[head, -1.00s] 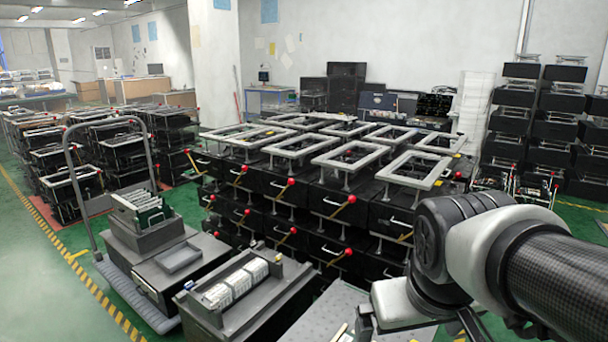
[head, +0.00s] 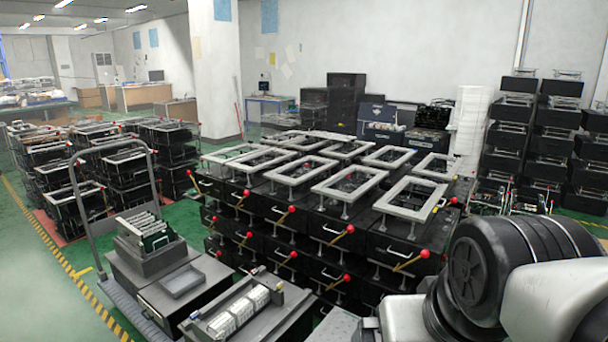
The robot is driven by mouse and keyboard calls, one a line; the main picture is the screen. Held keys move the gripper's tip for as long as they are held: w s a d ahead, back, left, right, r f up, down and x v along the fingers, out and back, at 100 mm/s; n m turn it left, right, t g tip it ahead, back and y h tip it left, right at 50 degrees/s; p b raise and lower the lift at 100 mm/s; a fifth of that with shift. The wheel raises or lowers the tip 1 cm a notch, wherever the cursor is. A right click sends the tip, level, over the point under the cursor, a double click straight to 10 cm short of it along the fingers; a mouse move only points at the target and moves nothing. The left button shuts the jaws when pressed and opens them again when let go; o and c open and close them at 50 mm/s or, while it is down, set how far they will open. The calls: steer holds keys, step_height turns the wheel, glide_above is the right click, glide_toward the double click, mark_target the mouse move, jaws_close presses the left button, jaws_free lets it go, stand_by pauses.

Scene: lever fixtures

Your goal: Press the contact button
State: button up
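I cannot make out a contact button for certain. Black box fixtures (head: 330,228) with pale rectangular frames on top stand stacked in the middle of the head view. Levers with red ball knobs (head: 350,229) stick out from their sides. A nearer grey fixture (head: 215,302) at the bottom holds a row of white blocks (head: 238,312) and has a small brass-coloured part at its right end. My arm fills the lower right corner. My gripper's fingers do not show; they are below the picture edge or hidden by the arm.
A grey cart (head: 119,282) with a tall handle carries boxes and a tray at the lower left. More stacked fixtures (head: 62,172) stand behind it, and others (head: 533,130) at the right. Green floor with a yellow-black stripe is free at the far left.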

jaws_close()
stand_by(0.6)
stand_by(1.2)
